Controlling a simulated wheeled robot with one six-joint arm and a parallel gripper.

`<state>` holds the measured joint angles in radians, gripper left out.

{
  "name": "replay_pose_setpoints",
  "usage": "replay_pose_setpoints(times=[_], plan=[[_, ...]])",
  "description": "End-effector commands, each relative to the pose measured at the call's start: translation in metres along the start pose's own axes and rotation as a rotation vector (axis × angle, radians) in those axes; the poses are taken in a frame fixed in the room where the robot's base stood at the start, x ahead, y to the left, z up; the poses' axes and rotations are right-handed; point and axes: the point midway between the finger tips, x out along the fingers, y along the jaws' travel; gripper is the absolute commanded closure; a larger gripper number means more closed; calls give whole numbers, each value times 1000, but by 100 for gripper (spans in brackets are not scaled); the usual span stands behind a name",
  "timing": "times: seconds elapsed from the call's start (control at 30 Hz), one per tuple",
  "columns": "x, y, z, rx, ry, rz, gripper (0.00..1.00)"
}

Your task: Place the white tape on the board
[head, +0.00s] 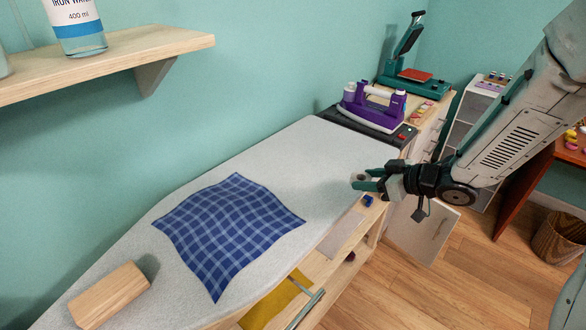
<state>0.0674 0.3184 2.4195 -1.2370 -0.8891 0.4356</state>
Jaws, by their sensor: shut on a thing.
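The board (315,155) is a long ironing board with a pale grey cover, running from the lower left to the middle of the head view. My gripper (358,182) is at the board's right edge, near its far end, with its dark green fingers pointing left. The fingers are shut on a small pale thing, mostly hidden between them, which looks like the white tape (358,177). I cannot tell whether it touches the board's cover or is held just above it.
A blue checked cloth (228,230) lies on the middle of the board, with a wooden block (108,295) at the near end. A small blue thing (368,201) sits below my gripper. Bare cover lies left of my gripper.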

Motion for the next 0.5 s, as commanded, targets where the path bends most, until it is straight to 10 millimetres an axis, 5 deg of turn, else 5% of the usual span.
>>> replay_pose_setpoints(times=[0.5], plan=[[93, -43, -38, 8, 0, 12, 75]])
